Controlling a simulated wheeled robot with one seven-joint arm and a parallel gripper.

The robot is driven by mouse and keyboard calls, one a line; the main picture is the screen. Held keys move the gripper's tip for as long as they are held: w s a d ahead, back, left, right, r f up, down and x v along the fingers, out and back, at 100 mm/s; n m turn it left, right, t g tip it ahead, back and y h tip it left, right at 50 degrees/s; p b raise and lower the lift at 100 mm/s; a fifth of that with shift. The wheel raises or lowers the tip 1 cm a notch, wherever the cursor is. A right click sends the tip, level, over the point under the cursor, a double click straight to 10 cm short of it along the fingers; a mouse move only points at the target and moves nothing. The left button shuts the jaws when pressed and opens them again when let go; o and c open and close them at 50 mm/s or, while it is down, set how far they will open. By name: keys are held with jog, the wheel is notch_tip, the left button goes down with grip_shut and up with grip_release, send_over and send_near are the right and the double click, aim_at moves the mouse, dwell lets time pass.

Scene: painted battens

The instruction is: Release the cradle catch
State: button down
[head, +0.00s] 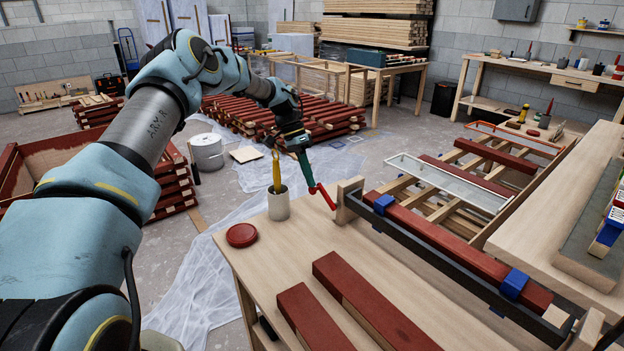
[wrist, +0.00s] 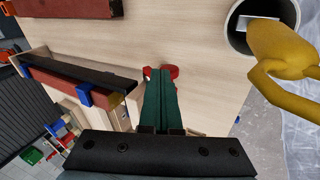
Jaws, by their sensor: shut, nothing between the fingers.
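The cradle is a dark rail (head: 470,270) along the table, holding a dark red batten (head: 440,240) under blue clamps (head: 513,284). In the wrist view the cradle (wrist: 90,72) lies at the left. A red crank-shaped lever (head: 326,198), likely the catch, stands by the wooden end block (head: 349,199). My gripper (head: 310,184) has green fingers, shut and empty, pointing down with tips at the lever's upper end. In the wrist view the fingertips (wrist: 159,72) partly cover the red lever (wrist: 172,71). I cannot tell whether they touch it.
A pale cup (head: 278,206) with a yellow-handled tool (head: 277,172) stands close left of my gripper. A red lid (head: 242,235) and two red battens (head: 370,305) lie on the table (head: 250,270). A slatted rack (head: 450,185) stands beyond the cradle.

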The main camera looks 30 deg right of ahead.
jog(key=shift+w+a+f+b, duration=0.2)
jog(key=shift+w+f+b, duration=0.75)
jog(key=shift+f, duration=0.1)
jog(key=shift+w, duration=0.1)
jog(key=b+v, duration=0.2)
jog(key=v, duration=0.9)
jog(key=shift+s+f, duration=0.1)
jog(key=shift+s, duration=0.1)
